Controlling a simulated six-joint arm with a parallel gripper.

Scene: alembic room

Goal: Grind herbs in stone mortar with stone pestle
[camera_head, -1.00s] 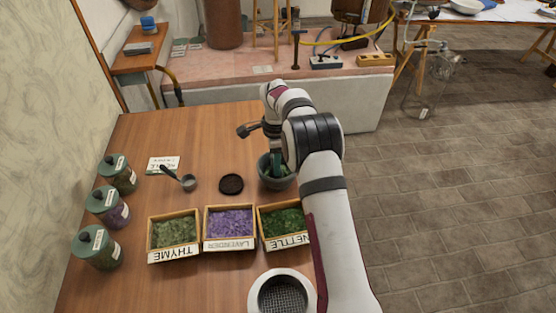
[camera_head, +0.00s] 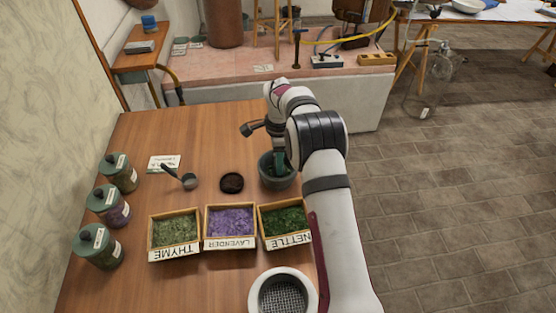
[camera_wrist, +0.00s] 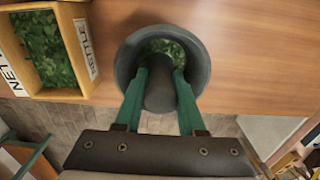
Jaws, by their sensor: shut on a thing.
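The dark stone mortar (camera_head: 268,178) stands on the wooden table behind the nettle box, partly hidden by my arm. In the wrist view the mortar (camera_wrist: 203,62) shows as a round bowl with green herbs (camera_wrist: 165,47) inside. My gripper (camera_wrist: 160,85) is shut on the dark stone pestle (camera_wrist: 160,95), one green finger on each side of it. The pestle reaches down into the mortar's mouth; whether its tip touches the herbs is hidden. In the head view my gripper (camera_head: 279,160) is over the mortar, mostly covered by my arm.
Boxes of thyme (camera_head: 174,230), lavender (camera_head: 230,222) and nettle (camera_head: 284,219) stand in front of the mortar. A dark round lid (camera_head: 232,183) and a scoop (camera_head: 188,181) lie to the left. A white sieve (camera_head: 255,294) is at the front. Three jars (camera_head: 108,205) line the left edge.

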